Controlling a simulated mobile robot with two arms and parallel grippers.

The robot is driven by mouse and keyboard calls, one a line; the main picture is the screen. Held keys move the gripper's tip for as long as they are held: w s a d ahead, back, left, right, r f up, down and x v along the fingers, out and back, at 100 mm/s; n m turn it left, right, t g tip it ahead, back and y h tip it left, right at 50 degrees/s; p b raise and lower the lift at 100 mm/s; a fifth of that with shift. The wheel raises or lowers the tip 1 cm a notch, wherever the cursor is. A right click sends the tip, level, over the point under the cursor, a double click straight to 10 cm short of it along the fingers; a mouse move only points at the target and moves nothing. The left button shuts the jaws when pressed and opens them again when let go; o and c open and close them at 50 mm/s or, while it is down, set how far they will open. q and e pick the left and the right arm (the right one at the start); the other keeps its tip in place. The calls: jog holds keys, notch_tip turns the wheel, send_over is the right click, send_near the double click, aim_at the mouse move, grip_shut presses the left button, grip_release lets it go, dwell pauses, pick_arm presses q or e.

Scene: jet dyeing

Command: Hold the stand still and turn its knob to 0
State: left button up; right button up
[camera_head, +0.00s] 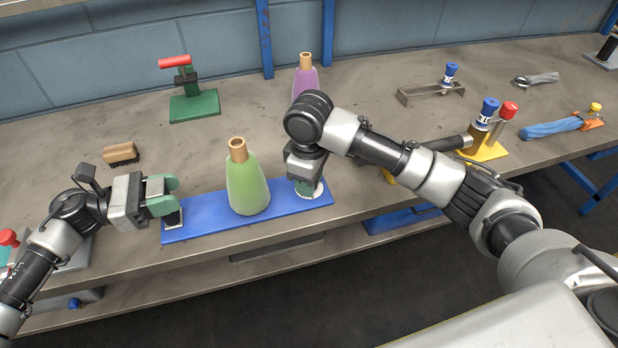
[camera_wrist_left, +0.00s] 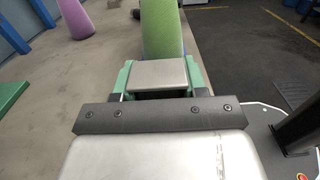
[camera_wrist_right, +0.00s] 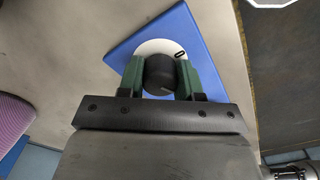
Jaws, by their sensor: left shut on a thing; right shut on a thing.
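The stand is a long blue plate (camera_head: 205,212) on the near part of the bench, with a green cone (camera_head: 247,183) upright near its middle. A white dial (camera_wrist_right: 147,47) with a dark mark lies at one end of the plate. The dark round knob (camera_wrist_right: 160,76) sits on it, between the green fingers of my right gripper (camera_wrist_right: 164,74), which is shut on the knob from above. My left gripper (camera_head: 170,198) is shut on a grey block (camera_wrist_left: 159,74) at the plate's left end. In the head view my right gripper (camera_head: 306,186) hides the knob. I cannot read the dial's setting.
A purple cone (camera_head: 306,80) stands behind, and a green stand with a red handle (camera_head: 193,97) is at the back left. A brush (camera_head: 121,154) lies left. A yellow stand with coloured knobs (camera_head: 488,150) is at right. The bench's front edge is close to the plate.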

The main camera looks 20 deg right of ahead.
jog(key=n, duration=0.6)
jog(key=shift+w+d+n, duration=0.1)
jog(key=shift+n, duration=0.2)
jog(key=n, duration=0.6)
jog(key=shift+n, duration=0.3)
jog(key=o, duration=0.9)
jog(key=shift+o, duration=0.2)
notch_tip(320, 180, up, 12)
